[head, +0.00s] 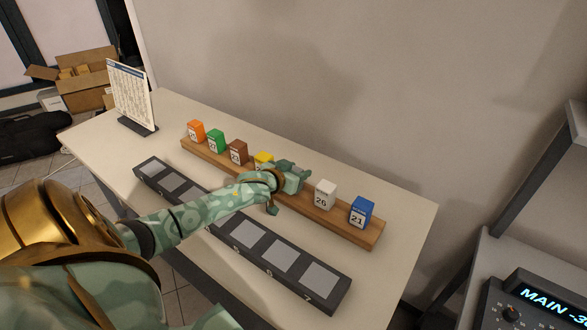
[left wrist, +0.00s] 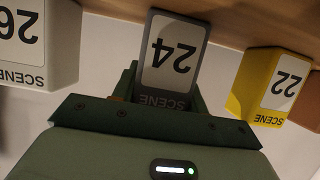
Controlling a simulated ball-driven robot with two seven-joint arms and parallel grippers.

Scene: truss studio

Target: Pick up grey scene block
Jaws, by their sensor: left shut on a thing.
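The grey scene block (left wrist: 172,60), marked 24, stands between my left gripper's fingers in the left wrist view, upside down in that picture. My left gripper (head: 290,178) is shut on it at the wooden rail (head: 335,219). In the head view my gripper hides the block. The block's end is at the wood edge in the left wrist view; I cannot tell whether it still touches. My right gripper is in neither view.
A white block (head: 325,195) and a blue block (head: 361,212) stand right of my gripper. Yellow (head: 263,160), brown (head: 238,152), green (head: 216,141) and orange (head: 196,131) blocks stand left. A dark slotted tray (head: 320,280) lies in front. A sheet on a stand (head: 132,95) is at the table's left end.

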